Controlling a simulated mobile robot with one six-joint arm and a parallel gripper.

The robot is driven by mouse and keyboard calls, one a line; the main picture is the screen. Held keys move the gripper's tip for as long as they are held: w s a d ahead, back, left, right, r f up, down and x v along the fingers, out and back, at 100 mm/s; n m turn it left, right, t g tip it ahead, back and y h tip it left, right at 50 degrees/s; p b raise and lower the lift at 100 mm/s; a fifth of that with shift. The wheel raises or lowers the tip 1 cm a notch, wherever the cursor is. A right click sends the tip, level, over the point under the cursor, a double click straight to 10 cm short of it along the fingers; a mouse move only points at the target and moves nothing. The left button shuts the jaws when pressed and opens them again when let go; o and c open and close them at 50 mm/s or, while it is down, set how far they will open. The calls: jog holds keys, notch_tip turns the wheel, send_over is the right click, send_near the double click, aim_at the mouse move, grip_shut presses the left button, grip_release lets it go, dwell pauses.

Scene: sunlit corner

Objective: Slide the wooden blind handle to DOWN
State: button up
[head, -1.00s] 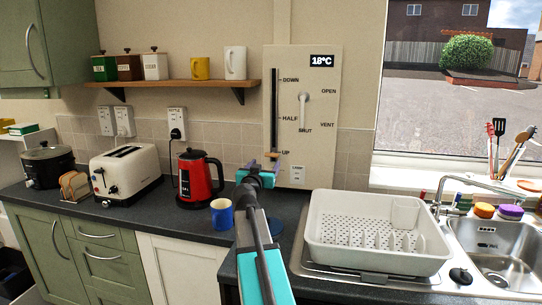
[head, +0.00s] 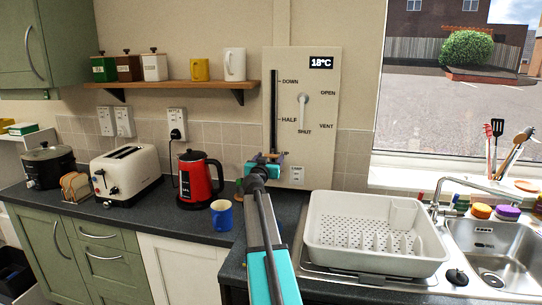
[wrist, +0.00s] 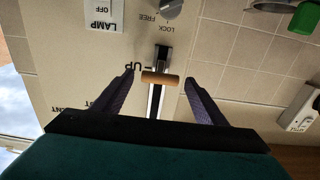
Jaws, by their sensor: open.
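The wooden blind handle (wrist: 160,78) is a short tan bar across a vertical slot in the pale wall panel (head: 327,130). In the wrist view, which is upside down, it sits beside the UP mark.
The panel also bears a white lever (head: 303,108) and, in the wrist view, a grey LOCK/FREE knob (wrist: 172,8) and LAMP switch (wrist: 103,13). A blue mug (head: 221,216), red kettle (head: 196,180) and white dish rack (head: 375,240) stand on the counter below.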

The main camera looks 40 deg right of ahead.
jog(key=shift+p+x, duration=0.3)
jog(key=shift+x, duration=1.05)
jog(key=shift+c, duration=0.2)
jog(key=shift+w, duration=0.1)
jog(key=c, duration=1.5)
